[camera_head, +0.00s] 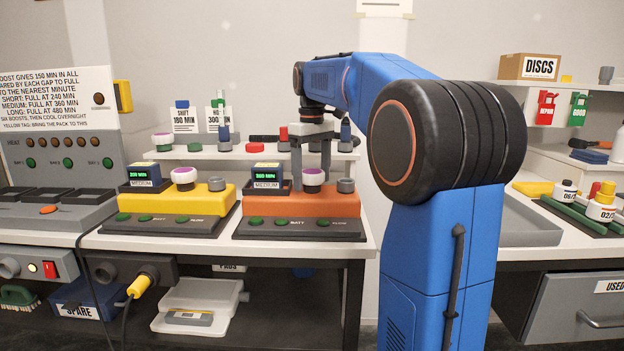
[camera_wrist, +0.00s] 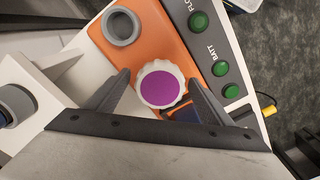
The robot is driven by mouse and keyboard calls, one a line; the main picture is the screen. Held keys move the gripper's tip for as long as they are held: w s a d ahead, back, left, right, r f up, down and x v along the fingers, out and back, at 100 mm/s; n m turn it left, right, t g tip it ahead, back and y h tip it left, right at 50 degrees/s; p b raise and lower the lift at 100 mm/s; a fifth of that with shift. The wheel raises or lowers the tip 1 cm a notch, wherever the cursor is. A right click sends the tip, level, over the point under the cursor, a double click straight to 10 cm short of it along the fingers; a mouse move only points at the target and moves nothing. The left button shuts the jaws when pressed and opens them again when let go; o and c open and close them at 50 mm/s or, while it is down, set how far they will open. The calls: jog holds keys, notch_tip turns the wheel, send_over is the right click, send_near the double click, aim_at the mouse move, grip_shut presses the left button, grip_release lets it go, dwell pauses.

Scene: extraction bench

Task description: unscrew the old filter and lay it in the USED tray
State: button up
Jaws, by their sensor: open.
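A purple-topped white ribbed filter (camera_head: 313,177) sits on the orange unit (camera_head: 340,204), beside its grey ring port. In the wrist view the filter (camera_wrist: 161,84) shows between my fingers. My gripper (camera_head: 311,184) points down over the orange unit, open, one finger on either side of the filter. In the wrist view small gaps seem to show beside it; I cannot tell if a finger touches. A USED label (camera_head: 611,287) is on a grey drawer front (camera_head: 575,313) at the lower right. The drawer's inside is not visible.
A yellow unit (camera_head: 190,201) with another purple-topped filter (camera_head: 184,175) stands to the left. A dark display block (camera_head: 266,176) stands close left of my gripper. A shelf (camera_head: 250,153) with small items is behind. My arm hides part of the right side.

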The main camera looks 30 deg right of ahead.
jog(key=m, duration=1.2)
jog(key=shift+m, duration=0.3)
jog(key=c, duration=1.2)
jog(key=n, duration=1.3)
jog(key=shift+n, duration=0.4)
jog(key=n, duration=0.6)
jog(key=shift+n, duration=0.4)
jog(key=n, duration=0.7)
jog(key=shift+r, duration=0.1)
